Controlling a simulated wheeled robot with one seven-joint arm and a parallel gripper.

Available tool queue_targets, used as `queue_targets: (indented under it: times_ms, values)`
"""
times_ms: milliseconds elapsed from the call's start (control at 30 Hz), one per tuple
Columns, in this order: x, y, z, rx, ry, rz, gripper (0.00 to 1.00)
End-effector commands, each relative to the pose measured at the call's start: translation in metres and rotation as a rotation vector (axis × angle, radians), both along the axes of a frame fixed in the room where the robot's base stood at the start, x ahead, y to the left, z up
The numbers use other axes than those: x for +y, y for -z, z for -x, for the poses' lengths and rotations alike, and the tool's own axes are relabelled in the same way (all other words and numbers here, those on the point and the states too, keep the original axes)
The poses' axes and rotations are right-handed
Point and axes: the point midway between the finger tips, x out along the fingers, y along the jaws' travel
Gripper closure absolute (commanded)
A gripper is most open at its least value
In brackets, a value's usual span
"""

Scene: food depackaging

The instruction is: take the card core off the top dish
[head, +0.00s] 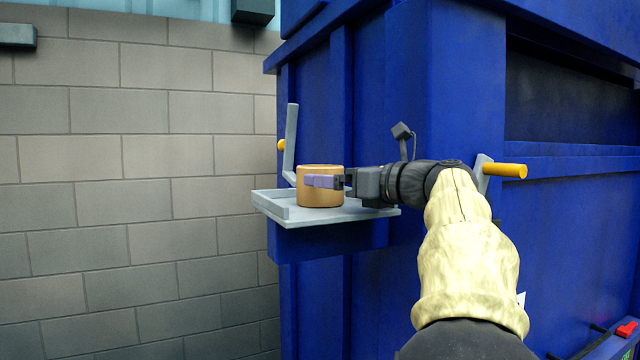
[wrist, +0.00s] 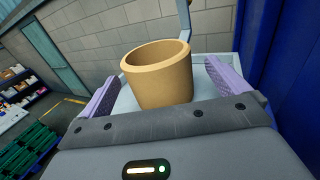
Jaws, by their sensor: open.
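The card core (head: 320,190) is a short tan-brown cylinder standing upright on the grey dish (head: 285,213), which is fixed to the side of the blue machine. In the wrist view the core (wrist: 160,82) shows its open, hollow top and sits between the two purple fingers. My gripper (head: 322,181) reaches in from the right at the core's height, with one purple finger across the core's near side. In the wrist view my gripper (wrist: 165,90) is open, with a visible gap between each finger and the core. The dish (wrist: 208,84) shows behind and beside the core.
A grey upright bar (head: 291,140) rises at the dish's back left. The blue machine (head: 460,90) stands close on the right, with a yellow handle (head: 506,170). A block wall (head: 130,190) is behind. Green pallets (wrist: 30,145) and shelves (wrist: 15,85) show at the wrist view's left.

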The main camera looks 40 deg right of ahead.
Motion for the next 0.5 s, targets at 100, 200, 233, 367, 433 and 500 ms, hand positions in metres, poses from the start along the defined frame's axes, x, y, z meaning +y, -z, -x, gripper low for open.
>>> queue_targets:
  times_ms: [100, 200, 233, 367, 433, 500]
  values:
    - [0.000, -0.001, -0.001, 0.000, 0.000, 0.000, 0.00]
    - [0.002, -0.003, -0.007, 0.000, -0.001, -0.002, 0.00]
    - [0.003, -0.003, -0.010, 0.000, -0.001, -0.002, 0.00]
    - [0.008, -0.006, -0.028, 0.000, -0.002, -0.003, 0.00]
    - [0.010, -0.005, -0.038, -0.001, -0.003, -0.003, 0.00]
    - [0.011, -0.004, -0.046, -0.001, -0.002, -0.003, 0.00]
